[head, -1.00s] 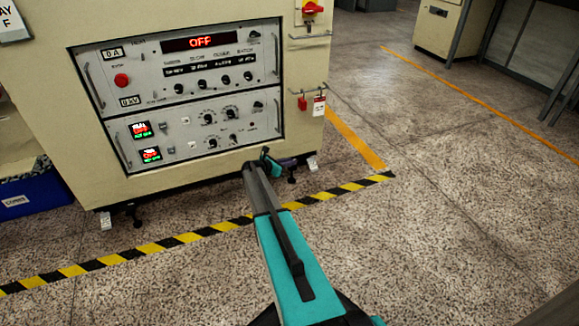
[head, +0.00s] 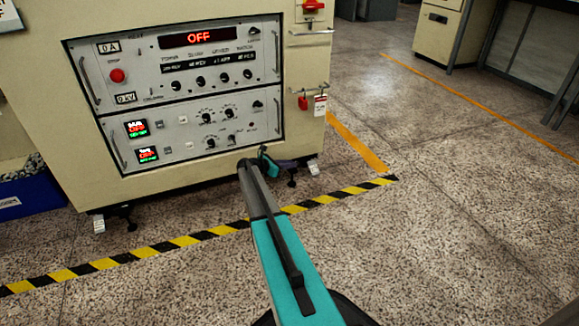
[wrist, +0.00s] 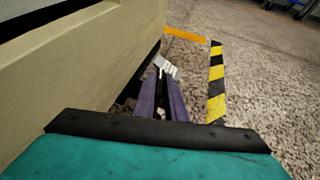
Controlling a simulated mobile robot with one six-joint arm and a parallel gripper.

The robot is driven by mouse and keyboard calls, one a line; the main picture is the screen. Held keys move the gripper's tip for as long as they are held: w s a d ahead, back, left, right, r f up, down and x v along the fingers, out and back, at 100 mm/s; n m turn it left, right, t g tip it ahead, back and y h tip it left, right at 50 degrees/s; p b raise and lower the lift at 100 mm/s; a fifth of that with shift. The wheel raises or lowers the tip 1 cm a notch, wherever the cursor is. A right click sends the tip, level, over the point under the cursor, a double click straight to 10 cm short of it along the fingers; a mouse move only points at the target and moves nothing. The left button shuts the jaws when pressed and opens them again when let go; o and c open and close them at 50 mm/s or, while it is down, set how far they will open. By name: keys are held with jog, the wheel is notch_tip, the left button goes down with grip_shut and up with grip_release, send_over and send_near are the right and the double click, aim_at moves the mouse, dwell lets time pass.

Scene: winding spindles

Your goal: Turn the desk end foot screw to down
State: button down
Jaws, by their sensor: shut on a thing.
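A beige cabinet (head: 190,190) stands on feet close to the floor. The dark foot screw (head: 292,182) under its right corner, towards the desk side, shows just below my gripper (head: 292,163). A white tag (head: 314,167) hangs or sits beside that foot. In the wrist view my purple fingers (wrist: 160,78) reach along the cabinet's lower edge to the foot, with the white tag (wrist: 168,66) at their tips. The fingers are shut on the foot screw. Its gripped part is hidden by the fingers, and I cannot tell how far it is turned.
Another foot (head: 130,222) with a white tag (head: 99,223) is under the cabinet's left end. Black-and-yellow floor tape (head: 185,241) runs in front. A blue bin (head: 30,195) stands at the left. A red lock and label (head: 320,104) hang on the right side. The floor at right is clear.

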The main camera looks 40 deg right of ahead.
jog(key=shift+s+d, duration=0.15)
jog(key=shift+s, duration=0.1)
jog(key=c, duration=1.9)
grip_release()
jog(key=shift+o, duration=0.5)
jog(key=shift+w, duration=0.1)
jog(key=shift+a+r, duration=0.1)
jog(key=shift+a, duration=0.1)
jog(key=p+v, duration=0.6)
jog(key=v, duration=0.7)
jog(key=shift+a+p, duration=0.25)
jog(key=shift+p, duration=0.1)
jog(key=shift+w, duration=0.15)
